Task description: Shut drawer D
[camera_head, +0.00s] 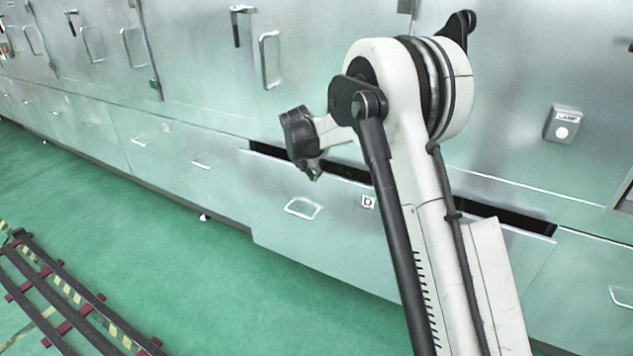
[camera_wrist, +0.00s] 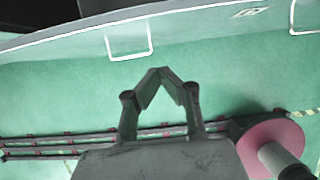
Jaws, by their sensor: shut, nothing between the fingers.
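Drawer D (camera_head: 335,235) is a pale metal drawer low in the cabinet wall. It stands partly open, with a dark gap along its top edge. Its front carries a bar handle (camera_head: 302,208) and a small label D (camera_head: 368,202). My gripper (camera_head: 315,177) shows in front of the gap, above and a little right of the handle. In the wrist view, my gripper (camera_wrist: 160,72) has its fingertips together with nothing between them. A bar handle (camera_wrist: 128,42) on a pale front lies just beyond them. My arm hides part of the drawer's right half.
Closed drawers (camera_head: 180,165) line the wall on the left, and cabinet doors (camera_head: 195,60) rise above. A lamp switch box (camera_head: 562,125) is at the right. The green floor (camera_head: 180,270) is clear in front, with dark rails (camera_head: 65,295) at the lower left.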

